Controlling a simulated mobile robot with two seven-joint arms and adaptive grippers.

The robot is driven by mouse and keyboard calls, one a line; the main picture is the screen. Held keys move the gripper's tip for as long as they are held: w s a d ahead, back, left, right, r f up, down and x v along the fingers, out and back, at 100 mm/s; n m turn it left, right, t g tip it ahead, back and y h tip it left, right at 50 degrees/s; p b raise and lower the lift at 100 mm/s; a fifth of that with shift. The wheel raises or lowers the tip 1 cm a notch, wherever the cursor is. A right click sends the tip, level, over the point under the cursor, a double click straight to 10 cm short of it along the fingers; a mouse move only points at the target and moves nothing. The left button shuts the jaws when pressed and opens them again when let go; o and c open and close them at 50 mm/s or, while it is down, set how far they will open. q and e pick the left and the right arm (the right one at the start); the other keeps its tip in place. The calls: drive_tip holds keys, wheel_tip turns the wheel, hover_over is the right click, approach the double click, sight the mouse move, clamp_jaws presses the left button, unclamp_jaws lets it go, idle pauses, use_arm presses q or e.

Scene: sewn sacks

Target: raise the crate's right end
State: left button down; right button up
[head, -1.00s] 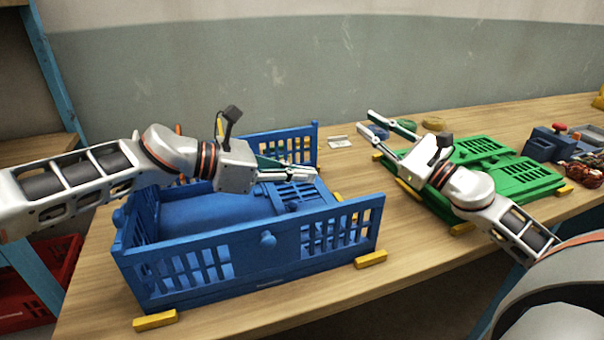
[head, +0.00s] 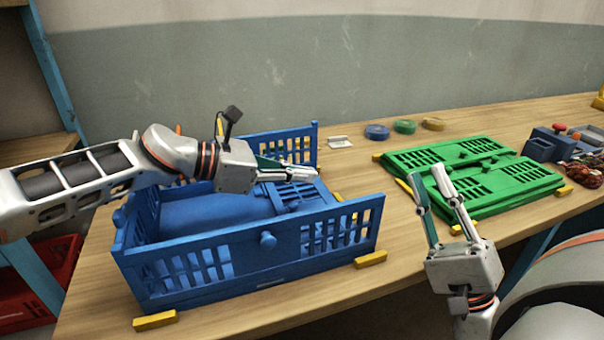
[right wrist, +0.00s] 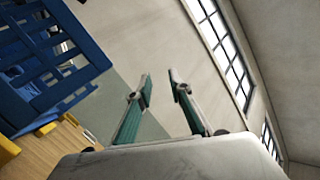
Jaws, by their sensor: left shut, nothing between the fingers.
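The blue crate (head: 200,262) stands on the table with its front, back and left walls upright. Its right end (head: 296,194) shows as a slatted blue panel lying low inside, below the wall tops. My left gripper (head: 316,172) is shut and empty over the crate's right part, just above that panel; I cannot tell whether it touches. The left forearm hides part of the back wall. My right gripper (head: 426,174) is open and empty, pointing up, right of the crate and in front of the green crate. Part of the blue crate also shows in the right wrist view (right wrist: 18,105).
A green crate (head: 520,185) lies folded flat at the right. Yellow blocks (head: 371,259) sit beside both crates. Blue, green and yellow tape rolls (head: 404,126) lie behind. A blue box and tools stand at the far right. Table between the crates is free.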

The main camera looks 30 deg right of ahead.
drive_tip(key=s+f+m+g+h, duration=0.25)
drive_tip(key=f+m+g, duration=0.25)
drive_tip(key=f+m, duration=0.55)
drive_tip(key=s+a+f+m+g+h, duration=0.15)
drive_tip(key=f+m+g+h, duration=0.25)
drive_tip(key=f+m, duration=0.65)
drive_tip(key=s+d+f+m+g+h, duration=0.1)
drive_tip(key=s+f+m+g+h, duration=0.35)
drive_tip(key=m, duration=1.05)
drive_tip(key=w+a+f+m+g+y, duration=0.2)
drive_tip(key=w+a+f+m+y, duration=0.3)
drive_tip(key=f, duration=0.4)
drive_tip(key=w+a+f+m+g+y, duration=0.2)
drive_tip(key=w+a+f+m+y, duration=0.25)
drive_tip(key=w+a+f, duration=0.35)
use_arm(q)
drive_tip(key=shift+r, duration=0.1)
use_arm(e)
drive_tip(key=s+a+f+y, duration=0.3)
drive_tip(key=s+a+f, duration=0.2)
drive_tip(key=a, duration=0.1)
drive_tip(key=shift+f+m+y, duration=0.15)
drive_tip(key=shift+m+y, duration=0.2)
drive_tip(key=shift+m, duration=0.1)
